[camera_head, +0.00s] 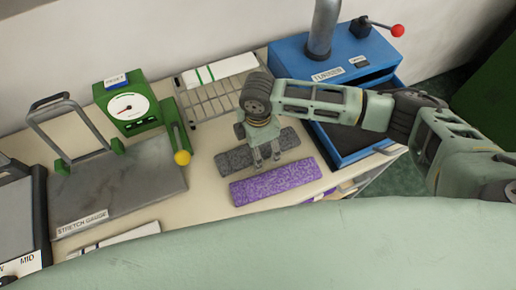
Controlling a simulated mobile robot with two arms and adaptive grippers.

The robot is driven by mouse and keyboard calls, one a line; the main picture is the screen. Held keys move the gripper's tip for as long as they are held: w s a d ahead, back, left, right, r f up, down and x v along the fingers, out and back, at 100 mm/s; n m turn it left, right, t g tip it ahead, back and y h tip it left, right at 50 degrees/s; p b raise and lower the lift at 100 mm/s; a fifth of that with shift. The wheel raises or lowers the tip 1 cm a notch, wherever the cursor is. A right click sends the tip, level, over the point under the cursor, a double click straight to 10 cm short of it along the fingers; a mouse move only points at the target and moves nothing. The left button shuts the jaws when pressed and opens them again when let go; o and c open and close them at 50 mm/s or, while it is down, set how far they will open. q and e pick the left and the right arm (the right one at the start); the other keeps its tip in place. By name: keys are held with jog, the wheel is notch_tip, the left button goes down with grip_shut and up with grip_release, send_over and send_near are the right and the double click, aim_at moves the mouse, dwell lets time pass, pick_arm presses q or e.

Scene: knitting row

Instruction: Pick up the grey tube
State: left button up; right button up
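The grey tube (235,161) is a flat, speckled knitted piece lying on the pale worktop, just behind a purple knitted piece (275,184). My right gripper (267,159) reaches down from above over the middle of the grey tube, hiding part of it. Its two fingertips show apart, near the tube's front edge and close to the purple piece. I see nothing held between them; whether they touch the tube I cannot tell. My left gripper is not in view.
A wire rack (207,101) holding a white, green-striped piece stands behind. At left are a green dial device (131,106) with a yellow-knobbed lever and a grey stretch gauge plate (115,190). A blue machine (333,58) with an open tray (345,160) stands at right.

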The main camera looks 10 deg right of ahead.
jog(key=c, duration=0.8)
jog(key=shift+r, duration=0.1)
